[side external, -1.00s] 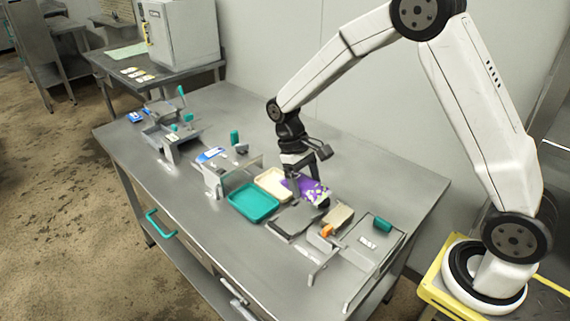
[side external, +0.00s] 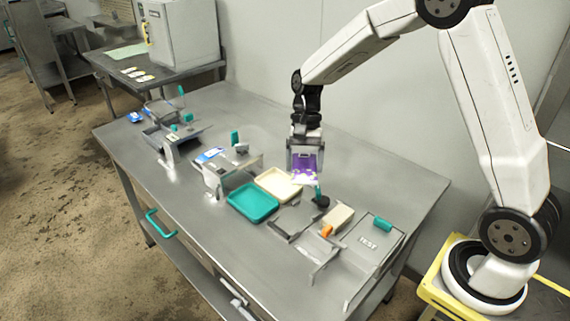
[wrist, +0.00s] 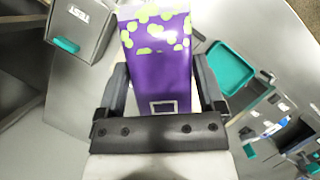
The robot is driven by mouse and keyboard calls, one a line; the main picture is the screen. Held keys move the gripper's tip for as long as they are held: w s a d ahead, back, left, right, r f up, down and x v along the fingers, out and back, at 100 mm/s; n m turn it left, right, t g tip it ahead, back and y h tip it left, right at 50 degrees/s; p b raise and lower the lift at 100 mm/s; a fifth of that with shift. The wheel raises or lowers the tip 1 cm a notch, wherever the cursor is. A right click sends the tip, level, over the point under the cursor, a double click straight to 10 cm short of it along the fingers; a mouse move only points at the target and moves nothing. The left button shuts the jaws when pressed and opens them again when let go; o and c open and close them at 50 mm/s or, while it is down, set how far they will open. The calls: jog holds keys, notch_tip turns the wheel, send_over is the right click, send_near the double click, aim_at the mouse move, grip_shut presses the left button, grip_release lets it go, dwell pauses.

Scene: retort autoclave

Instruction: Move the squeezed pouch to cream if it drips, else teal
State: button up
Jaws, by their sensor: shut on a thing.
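My gripper (side external: 305,166) is shut on a purple pouch (side external: 304,163) with yellow-green spots, held upright above the table beside the cream tray. In the wrist view the pouch (wrist: 158,60) sits between the two fingers (wrist: 160,90). The cream tray (side external: 265,182) lies flat behind the teal tray (side external: 240,208), and the pouch hangs over its right end. Both trays look empty. The teal tray also shows at the right of the wrist view (wrist: 221,77). I cannot make out any drip from the pouch.
A grey box marked TEST with a teal handle (side external: 383,224) stands at the right, beside a beige block (side external: 338,216) and an orange piece (side external: 326,231). A dark knob (side external: 320,200) stands near the cream tray. Metal fixtures (side external: 227,170) stand to the left.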

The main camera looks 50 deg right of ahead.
aim_at(305, 154)
jog(key=m+t, duration=0.1)
jog(key=m, duration=0.1)
jog(key=d+m, duration=0.1)
jog(key=m, duration=0.1)
jog(key=w+m+t+y, duration=0.1)
jog(key=m, duration=0.1)
jog(key=shift+d+m+t, duration=0.25)
jog(key=shift+m+t, duration=0.05)
jog(key=shift+m, duration=0.1)
jog(key=m, duration=0.2)
jog(key=d+m+t, duration=0.1)
jog(key=m, duration=0.1)
jog(key=w+m+t, duration=0.1)
jog(key=m, duration=0.1)
jog(key=shift+d+h, duration=0.15)
jog(key=shift+h, duration=0.15)
jog(key=m, duration=0.2)
jog(key=d+m+t+h, duration=0.1)
jog(key=m, duration=0.1)
jog(key=w+d+m+t, duration=0.1)
jog(key=m, duration=0.2)
jog(key=shift+r+h, duration=0.2)
jog(key=shift+h, duration=0.2)
notch_tip(305, 154, down, 8)
jog(key=d+m+h, duration=0.2)
jog(key=m, duration=0.4)
jog(key=shift+w+t, duration=0.4)
